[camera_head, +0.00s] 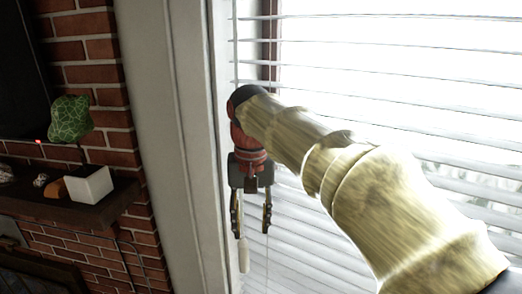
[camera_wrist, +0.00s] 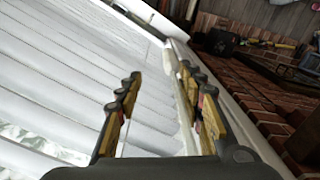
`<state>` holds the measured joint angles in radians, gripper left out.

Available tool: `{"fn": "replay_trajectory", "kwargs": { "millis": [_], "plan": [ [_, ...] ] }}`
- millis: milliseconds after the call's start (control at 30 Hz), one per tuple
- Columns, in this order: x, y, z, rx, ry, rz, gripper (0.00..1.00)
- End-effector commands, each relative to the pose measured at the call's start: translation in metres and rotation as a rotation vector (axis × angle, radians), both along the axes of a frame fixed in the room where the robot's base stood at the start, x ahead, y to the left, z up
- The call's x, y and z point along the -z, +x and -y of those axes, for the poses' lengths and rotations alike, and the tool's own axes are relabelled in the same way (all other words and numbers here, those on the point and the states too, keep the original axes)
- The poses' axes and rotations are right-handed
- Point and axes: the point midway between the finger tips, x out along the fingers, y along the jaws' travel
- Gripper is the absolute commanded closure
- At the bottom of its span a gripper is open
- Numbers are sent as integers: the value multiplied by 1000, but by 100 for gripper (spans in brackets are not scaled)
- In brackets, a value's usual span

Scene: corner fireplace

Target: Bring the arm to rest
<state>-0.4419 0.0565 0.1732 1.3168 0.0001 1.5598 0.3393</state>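My gripper (camera_head: 251,222) hangs fingers down at the end of my raised arm, in front of the window blinds (camera_head: 400,95) and beside the white window frame (camera_head: 175,120). In the wrist view my gripper (camera_wrist: 160,85) has its two fingers apart, with nothing between them. The blinds (camera_wrist: 60,75) fill the left of that view. I cannot tell how close the fingers are to the slats.
A brick wall (camera_head: 95,60) with a dark mantel shelf (camera_head: 120,200) stands at the left. The brick (camera_wrist: 250,85) also shows at the right of the wrist view.

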Motion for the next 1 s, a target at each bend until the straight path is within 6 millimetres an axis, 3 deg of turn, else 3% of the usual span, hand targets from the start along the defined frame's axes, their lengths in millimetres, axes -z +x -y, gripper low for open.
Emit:
{"fn": "replay_trajectory", "kwargs": {
  "millis": [33,200,500,800,1000],
  "plan": [
    [19,-7,15,9,7,16,62],
    [67,-33,63,26,30,85,62],
    [166,-92,137,54,50,216,62],
    [288,-158,194,84,41,353,62],
    [361,-194,216,98,24,425,62]
  ]
}}
